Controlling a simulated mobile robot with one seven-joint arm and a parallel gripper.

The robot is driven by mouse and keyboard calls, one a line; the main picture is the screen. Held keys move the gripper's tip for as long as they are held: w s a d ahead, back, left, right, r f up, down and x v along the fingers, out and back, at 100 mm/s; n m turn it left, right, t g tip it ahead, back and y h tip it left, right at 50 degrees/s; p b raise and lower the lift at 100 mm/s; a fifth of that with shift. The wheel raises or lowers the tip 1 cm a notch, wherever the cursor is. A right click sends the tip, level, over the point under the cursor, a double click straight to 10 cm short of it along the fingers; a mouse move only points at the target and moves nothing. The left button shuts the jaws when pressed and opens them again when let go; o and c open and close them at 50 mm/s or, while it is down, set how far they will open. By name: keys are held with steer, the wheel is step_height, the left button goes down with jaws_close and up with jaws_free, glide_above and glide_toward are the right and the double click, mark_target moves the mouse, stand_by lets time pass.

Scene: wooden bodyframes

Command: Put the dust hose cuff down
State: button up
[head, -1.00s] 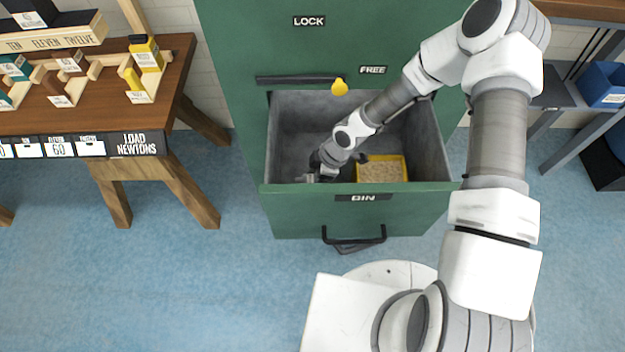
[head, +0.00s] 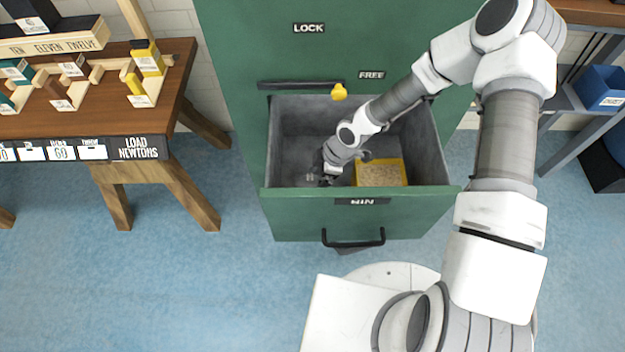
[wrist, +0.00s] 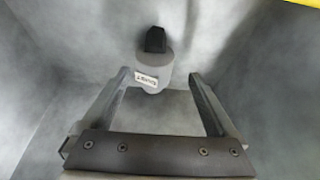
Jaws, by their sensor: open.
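The dust hose cuff, a grey cylinder with a black end and a white label, shows in the wrist view (wrist: 152,72) inside the open drawer marked BIN (head: 290,125). A small pale part of it seems to show in the head view (head: 310,176), on the drawer floor near the front left. My gripper (wrist: 158,78) is open, with a finger on each side of the cuff in the picture and a visible gap to both. In the head view my gripper (head: 326,176) is low in the drawer, just right of the cuff.
A yellow tray (head: 404,170) with tan contents sits in the drawer's right part. The drawer front with its black handle (head: 353,238) stands toward me. A yellow knob (head: 339,91) is above the drawer. A wooden table (head: 178,95) stands left.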

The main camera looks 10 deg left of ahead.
steer(key=w+d+r+m+t+h+p, duration=0.1)
steer(key=d+r+m+h, duration=0.15)
steer(key=d+r, duration=0.6)
steer(key=d+r+m+t+h+p, duration=0.1)
steer(key=d+r+m, duration=0.35)
steer(key=r, duration=0.75)
steer(key=w+d+r+m+t+h+p, duration=0.1)
steer(key=d+r+m+h, duration=0.1)
steer(key=d+r, duration=0.65)
steer(key=s+d+r+m+t+y, duration=0.1)
steer(key=s+d+r+m+t, duration=0.1)
steer(key=s+r+m, duration=0.9)
steer(key=s+r+t, duration=0.1)
steer(key=s+r, duration=0.3)
steer(key=r, duration=0.3)
steer(key=shift+r+m+t, duration=0.15)
steer(key=shift+m+t, duration=0.15)
steer(key=shift+m, duration=0.1)
